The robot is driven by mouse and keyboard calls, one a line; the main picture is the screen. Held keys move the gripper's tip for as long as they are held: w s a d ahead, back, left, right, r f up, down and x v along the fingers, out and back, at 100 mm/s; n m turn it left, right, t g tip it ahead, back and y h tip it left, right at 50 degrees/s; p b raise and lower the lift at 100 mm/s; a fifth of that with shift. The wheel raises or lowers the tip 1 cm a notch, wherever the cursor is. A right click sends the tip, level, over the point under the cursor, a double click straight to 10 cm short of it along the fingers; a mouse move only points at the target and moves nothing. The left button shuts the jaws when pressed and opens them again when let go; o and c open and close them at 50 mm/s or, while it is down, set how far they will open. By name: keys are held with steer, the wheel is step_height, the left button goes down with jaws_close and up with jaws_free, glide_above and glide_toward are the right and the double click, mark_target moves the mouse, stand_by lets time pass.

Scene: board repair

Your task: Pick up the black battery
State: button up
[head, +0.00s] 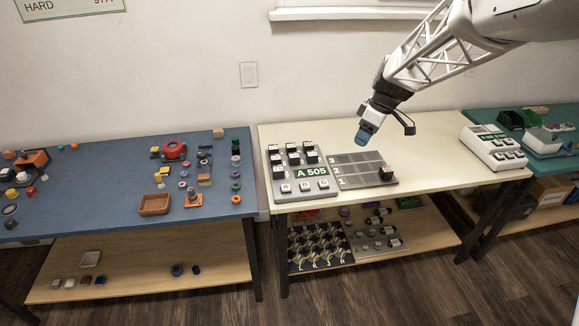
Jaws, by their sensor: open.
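My gripper (364,136) hangs above the cream table (430,148), over the back of a dark grey board (350,183) marked 1, 2, 3. Its blue tip points down and it looks empty; the gap between the fingers is too small to make out. A small black block with a green part (386,173) stands at the board's right edge, below and right of my gripper. Several black-and-white blocks (293,149) stand in rows on a grey panel (321,190) with a green "A 505" display. Which thing is the black battery is too small to tell.
A white device with a green display (492,150) stands at the table's right end. A blue table (110,190) with many small parts is on the left, a teal one (544,172) on the right. A lower shelf (415,238) holds more boards. The cream surface right of the grey board is clear.

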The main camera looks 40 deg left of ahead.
steer(key=w+a+f+n+g, duration=0.1)
steer(key=a+f+n, duration=0.1)
steer(key=a+f, duration=0.35)
steer(key=a+f+n, duration=0.2)
steer(key=a+f, duration=0.1)
steer(key=a, duration=0.5)
steer(key=n+g, duration=0.1)
steer(key=n, duration=0.3)
glide_above(278, 168)
steer(key=w+d, duration=0.2)
step_height(278, 168, down, 10)
steer(key=shift+r, duration=0.2)
steer(key=shift+w, duration=0.1)
steer(key=shift+x, duration=1.25)
steer(key=shift+f, duration=0.1)
steer(key=shift+x, duration=2.5)
steer(key=shift+a, duration=0.1)
steer(key=c, duration=0.7)
